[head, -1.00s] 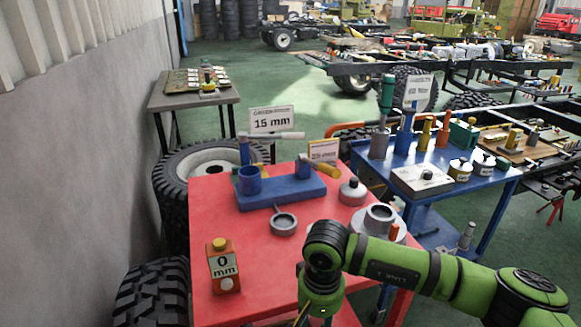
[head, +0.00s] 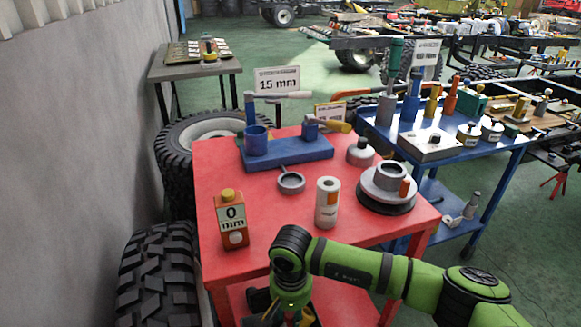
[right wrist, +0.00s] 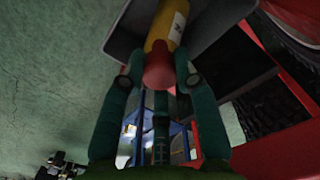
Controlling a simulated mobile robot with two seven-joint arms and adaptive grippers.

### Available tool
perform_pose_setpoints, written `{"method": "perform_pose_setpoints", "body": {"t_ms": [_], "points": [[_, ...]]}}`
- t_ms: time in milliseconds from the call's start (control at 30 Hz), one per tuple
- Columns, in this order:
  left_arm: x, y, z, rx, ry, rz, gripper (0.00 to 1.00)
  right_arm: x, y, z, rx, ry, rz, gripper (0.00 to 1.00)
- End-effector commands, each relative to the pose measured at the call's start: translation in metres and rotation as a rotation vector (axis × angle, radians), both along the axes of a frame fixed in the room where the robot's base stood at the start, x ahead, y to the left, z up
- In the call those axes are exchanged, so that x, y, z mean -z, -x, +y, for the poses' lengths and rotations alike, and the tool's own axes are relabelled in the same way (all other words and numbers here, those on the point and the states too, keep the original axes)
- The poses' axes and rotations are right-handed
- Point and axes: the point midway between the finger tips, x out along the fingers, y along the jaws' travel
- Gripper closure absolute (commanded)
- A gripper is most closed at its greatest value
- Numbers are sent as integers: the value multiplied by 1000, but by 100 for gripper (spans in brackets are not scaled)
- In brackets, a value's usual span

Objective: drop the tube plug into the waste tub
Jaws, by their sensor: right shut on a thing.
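My right gripper (right wrist: 158,82) is shut on a yellow cylinder with a red end and a white label, which I take for the tube plug (right wrist: 160,55). In the head view the right gripper (head: 290,318) is low in front of the red table, cut by the bottom edge. Behind the plug, the right wrist view shows a grey box-like thing (right wrist: 207,38), perhaps the waste tub. I cannot tell whether the plug is over or inside it. My left gripper is not in view.
A blue cart (head: 490,150) stands right. Tyres (head: 158,275) line the left wall.

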Motion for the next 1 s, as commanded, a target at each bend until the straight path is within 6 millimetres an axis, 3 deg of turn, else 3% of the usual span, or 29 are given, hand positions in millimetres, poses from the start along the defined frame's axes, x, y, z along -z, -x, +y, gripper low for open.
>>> {"method": "perform_pose_setpoints", "body": {"t_ms": [100,367,400,433,800,1000], "points": [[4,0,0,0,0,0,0,9,0,0,0,-1,0,91],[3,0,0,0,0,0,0,9,0,0,-1,-1,-1,91],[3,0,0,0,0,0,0,9,0,0,-1,-1,-1,53],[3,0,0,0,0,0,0,9,0,0,-1,-1,-1,42],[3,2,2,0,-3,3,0,7,0,0,-1,-1,-1,42],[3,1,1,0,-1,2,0,-19,-2,0,-3,-2,-5,42]]}}
